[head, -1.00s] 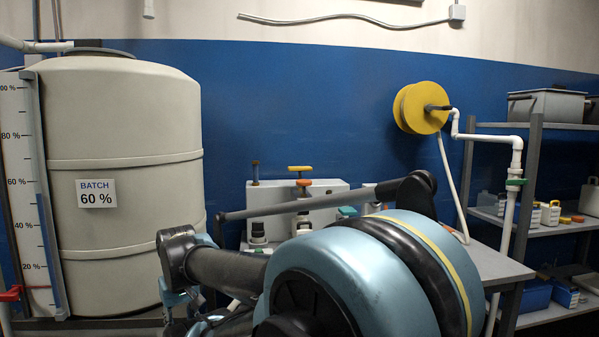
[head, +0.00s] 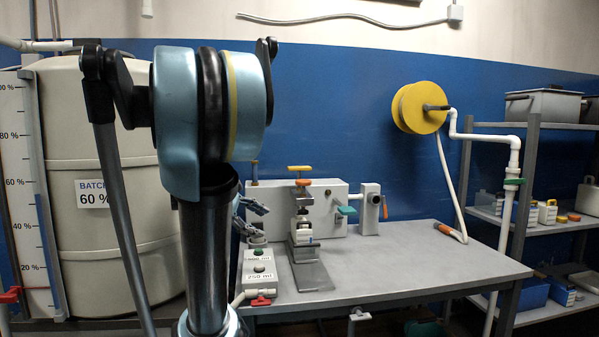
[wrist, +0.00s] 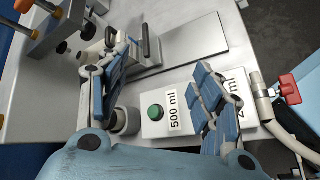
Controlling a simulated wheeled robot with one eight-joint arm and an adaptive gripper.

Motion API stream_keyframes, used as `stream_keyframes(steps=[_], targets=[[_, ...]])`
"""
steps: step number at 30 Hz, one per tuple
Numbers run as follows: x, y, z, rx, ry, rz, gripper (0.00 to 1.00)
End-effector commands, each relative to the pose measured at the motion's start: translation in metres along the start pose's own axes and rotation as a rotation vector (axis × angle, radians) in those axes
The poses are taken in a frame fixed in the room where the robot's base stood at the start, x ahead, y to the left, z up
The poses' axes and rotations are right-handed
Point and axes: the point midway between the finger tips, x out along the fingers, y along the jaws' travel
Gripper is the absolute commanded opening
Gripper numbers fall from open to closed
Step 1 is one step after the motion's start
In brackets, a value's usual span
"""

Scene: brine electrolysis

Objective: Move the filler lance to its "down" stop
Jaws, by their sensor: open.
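The filling unit (head: 330,205) is a white box on the bench's back half. A vertical slide in front of it carries a yellow cross handle (head: 300,168) and an orange collar (head: 303,182); this seems to be the filler lance, standing over a small white-and-dark holder (head: 303,228). I cannot tell its stop position. My gripper (wrist: 155,62) is open and empty in the wrist view, fingers spread above the bench around the button box area. It shows partly in the head view (head: 252,206), left of the slide, otherwise hidden by my arm. Orange-tipped parts (wrist: 33,33) of the unit show upper left there.
A button box (head: 260,270) with a green button (wrist: 155,112) and 500 ml label lies below my gripper. A red-handled valve (wrist: 290,88) is beside it. The bench's right half (head: 400,260) is mostly clear. A tank (head: 150,240) stands left.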

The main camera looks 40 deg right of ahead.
Motion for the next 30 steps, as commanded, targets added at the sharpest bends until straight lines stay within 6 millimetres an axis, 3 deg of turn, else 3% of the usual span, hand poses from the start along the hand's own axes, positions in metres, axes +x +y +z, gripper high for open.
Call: stream_keyframes(steps=[3, 9, 16, 23, 30], targets=[[0.004, 0.054, 0.015, -0.095, -0.152, 0.072, 0.60], [0.004, 0.133, 0.039, -0.252, -0.421, 0.153, 0.60], [-0.002, 0.195, 0.051, -0.383, -0.661, 0.181, 0.60], [0.018, 0.238, 0.025, -0.509, -0.697, 0.144, 0.60], [0.060, 0.283, -0.018, -0.662, -0.671, 0.089, 0.60]])
